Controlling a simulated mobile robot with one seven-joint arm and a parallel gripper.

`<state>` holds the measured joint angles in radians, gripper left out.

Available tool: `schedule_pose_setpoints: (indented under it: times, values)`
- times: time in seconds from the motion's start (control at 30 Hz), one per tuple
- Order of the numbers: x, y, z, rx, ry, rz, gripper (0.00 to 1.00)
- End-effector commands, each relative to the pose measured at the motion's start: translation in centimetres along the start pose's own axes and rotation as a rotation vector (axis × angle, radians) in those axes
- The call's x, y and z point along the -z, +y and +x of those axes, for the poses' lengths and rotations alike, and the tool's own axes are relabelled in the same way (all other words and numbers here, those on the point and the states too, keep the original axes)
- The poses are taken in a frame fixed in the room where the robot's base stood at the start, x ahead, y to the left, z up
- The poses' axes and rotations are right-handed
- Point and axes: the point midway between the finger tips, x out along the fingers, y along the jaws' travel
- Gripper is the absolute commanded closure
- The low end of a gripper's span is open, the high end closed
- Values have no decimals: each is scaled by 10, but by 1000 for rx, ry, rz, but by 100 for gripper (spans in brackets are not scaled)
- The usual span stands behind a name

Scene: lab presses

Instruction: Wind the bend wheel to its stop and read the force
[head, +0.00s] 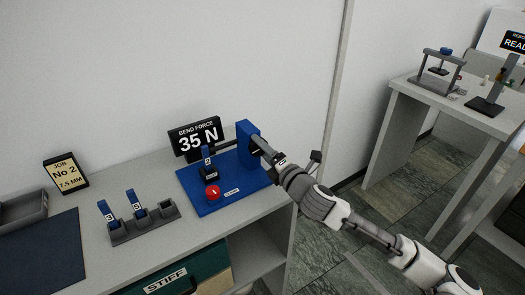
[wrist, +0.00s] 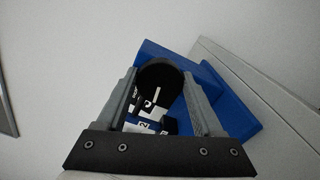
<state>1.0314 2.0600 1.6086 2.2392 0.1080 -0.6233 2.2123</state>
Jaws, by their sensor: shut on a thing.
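The bend press has a blue base plate (head: 238,195) and a blue upright block (head: 246,131) at its right end. My gripper (head: 262,148) is at this block. In the wrist view my gripper (wrist: 162,82) has its fingers on both sides of the black round bend wheel (wrist: 158,78), shut on it. The wheel is mostly hidden by the gripper in the head view. A blue strip marked 2 (head: 207,153) stands upright in the dark clamp on the plate. The red clamp knob (head: 212,192) is in front of it. The black display (head: 196,138) reads BEND FORCE 35 N.
A grey rack (head: 150,226) holds blue strips marked 3 (head: 105,210) and 5 (head: 134,200); its right slot is empty. A job card (head: 65,173) reads No 2, 7.5 MM. A drawer marked STIFF (head: 165,281) is below. Another bench (head: 455,104) with devices stands at right.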

Motion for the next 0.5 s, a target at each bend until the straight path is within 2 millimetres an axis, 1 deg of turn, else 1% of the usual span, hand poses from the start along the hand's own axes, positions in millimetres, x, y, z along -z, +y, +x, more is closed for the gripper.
schedule_pose_setpoints:
  times: [0.43, 0.47, 0.5]
  values:
    - [0, 0, 0, 0, 1, 9, 87]
    - [0, 0, 0, 0, 1, 9, 28]
    - [0, 0, 0, -1, 1, 9, 21]
